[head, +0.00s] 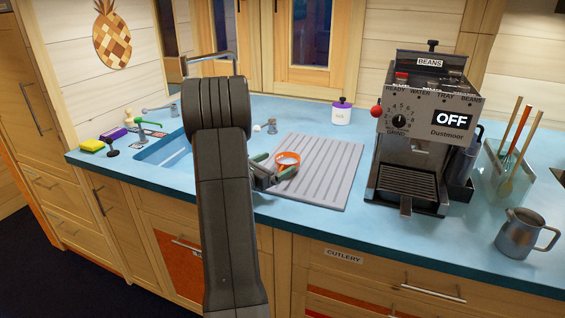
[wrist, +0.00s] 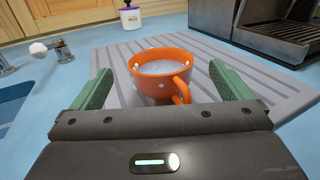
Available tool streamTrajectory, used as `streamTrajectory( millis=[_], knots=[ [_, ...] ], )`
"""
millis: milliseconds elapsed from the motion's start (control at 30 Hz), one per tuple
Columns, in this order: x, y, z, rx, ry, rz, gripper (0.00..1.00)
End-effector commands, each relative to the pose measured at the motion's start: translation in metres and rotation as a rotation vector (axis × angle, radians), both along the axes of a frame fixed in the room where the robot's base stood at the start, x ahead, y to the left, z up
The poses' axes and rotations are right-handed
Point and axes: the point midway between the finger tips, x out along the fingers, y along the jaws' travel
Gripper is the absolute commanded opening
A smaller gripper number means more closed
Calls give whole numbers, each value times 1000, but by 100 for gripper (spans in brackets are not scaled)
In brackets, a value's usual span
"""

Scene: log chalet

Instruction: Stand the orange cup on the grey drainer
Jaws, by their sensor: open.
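The orange cup (head: 288,158) stands upright on the grey drainer (head: 325,180), near its left side. In the wrist view the orange cup (wrist: 150,85) has white dots, a pale inside and its handle toward me at the right. The grey drainer (wrist: 215,108) is ridged and lies flat under it. My gripper (head: 272,170) is low over the drainer's left edge. In the wrist view its green fingers (wrist: 160,85) are open, one on each side of the cup, with gaps visible between them and the cup.
The sink (head: 165,150) is left of the drainer, with a tap (wrist: 50,50) close by. The coffee machine (head: 415,140) stands to the right. A white jar with a purple lid (head: 341,112) stands behind. The drainer's right part is clear.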

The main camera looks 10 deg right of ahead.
Motion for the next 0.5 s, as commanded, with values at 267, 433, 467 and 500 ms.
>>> streamTrajectory(
  millis=[267, 433, 467, 500],
  knots=[
    [-32, 50, -1, -1, -1, 4, 98],
    [-42, 63, 0, -1, -1, 2, 98],
    [-43, 65, 0, -1, -1, 2, 98],
    [-44, 66, 0, -1, -1, 1, 98]
  ],
)
